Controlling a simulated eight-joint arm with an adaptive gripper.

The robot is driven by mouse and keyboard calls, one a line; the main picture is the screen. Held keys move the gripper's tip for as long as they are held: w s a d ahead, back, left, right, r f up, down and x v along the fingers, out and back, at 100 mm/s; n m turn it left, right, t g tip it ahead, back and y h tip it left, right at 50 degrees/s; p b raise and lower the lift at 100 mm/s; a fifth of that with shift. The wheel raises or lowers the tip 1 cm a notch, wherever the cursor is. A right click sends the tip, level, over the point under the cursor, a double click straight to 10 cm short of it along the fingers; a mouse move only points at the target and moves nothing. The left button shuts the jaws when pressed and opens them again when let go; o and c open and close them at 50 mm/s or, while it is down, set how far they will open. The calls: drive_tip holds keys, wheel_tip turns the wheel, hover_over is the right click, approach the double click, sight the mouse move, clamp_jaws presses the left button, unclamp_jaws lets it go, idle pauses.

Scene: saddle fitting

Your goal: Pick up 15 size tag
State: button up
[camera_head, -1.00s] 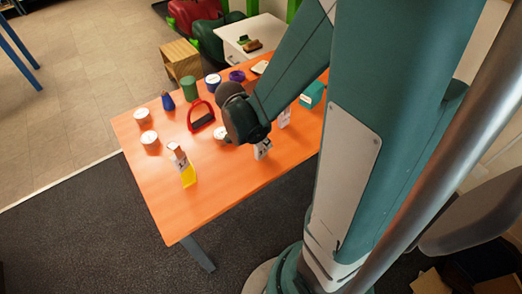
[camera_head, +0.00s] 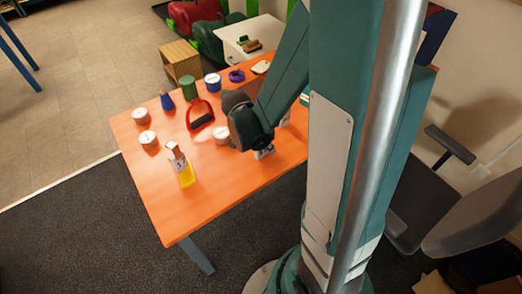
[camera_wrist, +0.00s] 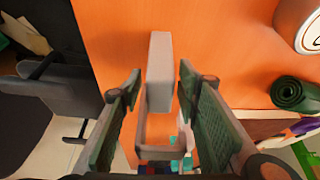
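My gripper (camera_head: 264,153) is low over the near right part of the orange table, pointing down. In the wrist view my gripper (camera_wrist: 160,70) is open, with its green padded fingers apart. A narrow pale grey block (camera_wrist: 160,72) shows between the fingertips, with a gap on each side. It may be a size tag seen from above, but no number is readable. In the head view a small whitish upright piece (camera_head: 286,117) stands just behind my gripper, partly hidden by my arm. I cannot tell which piece is the 15 tag.
The orange table (camera_head: 225,185) has clear room at its front. A dark chair (camera_head: 435,200) is at right.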

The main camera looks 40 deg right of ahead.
idle(0.3)
drive_tip(key=c, duration=1)
drive_tip(key=shift+r, duration=0.1)
drive_tip(key=shift+r+p, duration=1.65)
drive_tip(key=shift+r, duration=3.25)
